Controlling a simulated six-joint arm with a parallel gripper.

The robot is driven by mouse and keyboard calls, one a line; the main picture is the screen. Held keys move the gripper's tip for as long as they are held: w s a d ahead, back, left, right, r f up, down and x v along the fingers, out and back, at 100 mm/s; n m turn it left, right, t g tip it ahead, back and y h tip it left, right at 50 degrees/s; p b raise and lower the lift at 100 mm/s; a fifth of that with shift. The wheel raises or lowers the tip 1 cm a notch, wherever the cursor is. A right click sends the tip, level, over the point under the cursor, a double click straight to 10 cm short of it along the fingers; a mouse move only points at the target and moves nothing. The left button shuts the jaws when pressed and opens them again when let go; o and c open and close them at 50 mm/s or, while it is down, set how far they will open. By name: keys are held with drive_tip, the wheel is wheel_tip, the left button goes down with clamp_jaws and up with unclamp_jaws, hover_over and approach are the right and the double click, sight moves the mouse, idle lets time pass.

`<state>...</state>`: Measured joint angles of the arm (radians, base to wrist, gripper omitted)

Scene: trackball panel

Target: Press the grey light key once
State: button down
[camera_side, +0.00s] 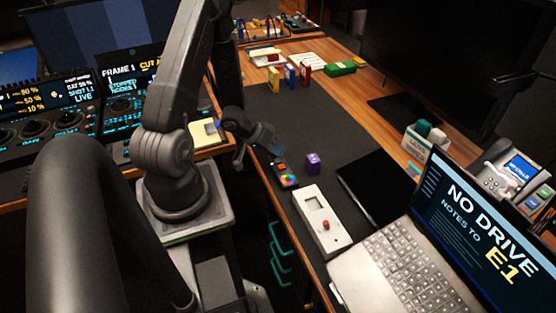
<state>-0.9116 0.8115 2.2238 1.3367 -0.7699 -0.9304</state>
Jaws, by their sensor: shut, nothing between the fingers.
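The control panel with lit displays and dark trackballs (36,128) stands at the left, on the far side of my arm. I cannot make out a grey light key on it: the keys are small and dark, and my arm hides part of the panel's right side. My gripper (239,161) is shut and empty. It points downward near the left edge of the dark desk mat, to the right of the panel and apart from it.
A yellow note pad (206,134) lies left of my gripper. An open laptop (400,268) fills the lower right. The dark mat (300,125) has free room.

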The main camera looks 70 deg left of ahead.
drive_tip(key=shift+r, duration=0.25)
drive_tip(key=shift+r, duration=2.5)
drive_tip(key=w+r+m+y, duration=0.2)
drive_tip(key=w+r+y, duration=0.25)
drive_tip(key=r, duration=0.35)
wheel_tip(320, 180, up, 9)
drive_tip(key=g+y, duration=0.1)
drive_tip(key=y, duration=0.2)
hover_over(277, 159)
drive_tip(key=w+d, duration=0.4)
drive_tip(key=w, duration=0.1)
drive_tip(key=s+d+r+m+g+h, duration=0.1)
drive_tip(key=s+d+r+h, duration=0.1)
drive_tip(key=s+d+r, duration=0.2)
drive_tip(key=s+d+r+m+g+h, duration=0.1)
drive_tip(key=s+d+r, duration=0.3)
drive_tip(key=s+d, duration=0.5)
drive_tip(key=d+m+h, duration=0.1)
drive_tip(key=d, duration=0.3)
drive_tip(key=shift+s+r+h, duration=0.25)
drive_tip(key=shift+r+h, duration=0.1)
